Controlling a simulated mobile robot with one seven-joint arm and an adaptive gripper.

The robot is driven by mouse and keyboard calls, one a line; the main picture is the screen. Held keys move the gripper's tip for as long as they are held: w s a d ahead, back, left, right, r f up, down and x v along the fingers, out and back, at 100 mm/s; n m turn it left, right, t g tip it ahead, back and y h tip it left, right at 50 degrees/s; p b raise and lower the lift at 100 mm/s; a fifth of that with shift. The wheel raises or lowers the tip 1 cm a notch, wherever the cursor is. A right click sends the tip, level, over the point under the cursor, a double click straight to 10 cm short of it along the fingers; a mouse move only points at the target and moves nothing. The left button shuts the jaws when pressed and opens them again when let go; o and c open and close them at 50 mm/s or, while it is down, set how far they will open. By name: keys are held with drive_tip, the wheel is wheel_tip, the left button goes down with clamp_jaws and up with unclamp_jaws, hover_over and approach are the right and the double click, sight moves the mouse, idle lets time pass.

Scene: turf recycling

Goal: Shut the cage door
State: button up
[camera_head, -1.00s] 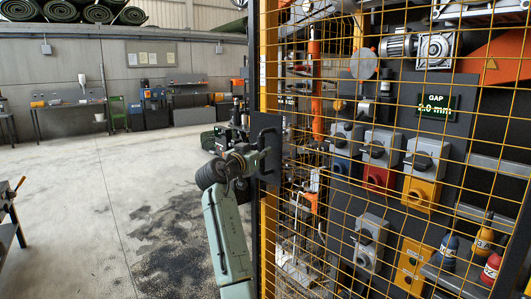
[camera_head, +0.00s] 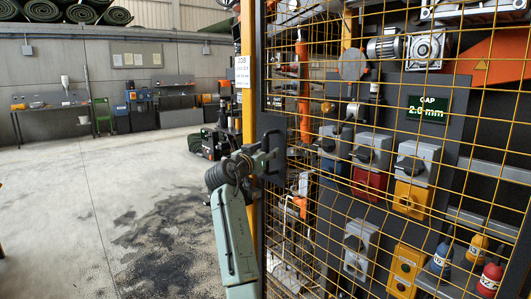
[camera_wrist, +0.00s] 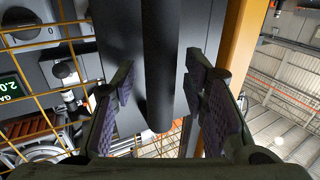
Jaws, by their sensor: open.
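The cage door (camera_head: 460,122) is a yellow wire mesh panel with a dark edge frame, filling the right half of the head view. Its dark handle (camera_head: 271,138) is on the left edge. My gripper (camera_head: 270,160) is at this handle, partly hidden by my own wrist. In the wrist view, the round dark handle bar (camera_wrist: 160,60) runs between the two purple-padded fingers of my gripper (camera_wrist: 163,88). The fingers are open, with a visible space on each side of the bar. A yellow post (camera_head: 247,80) with a white sign shows just left of the door edge.
Behind the mesh are switch boxes (camera_head: 411,178), a GAP display (camera_head: 430,107) and red, blue and yellow bottle-like items. Open concrete floor (camera_head: 60,215) with dark stains lies to the left. Benches (camera_head: 50,107) stand along the far wall.

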drive_tip(key=v, duration=1.2)
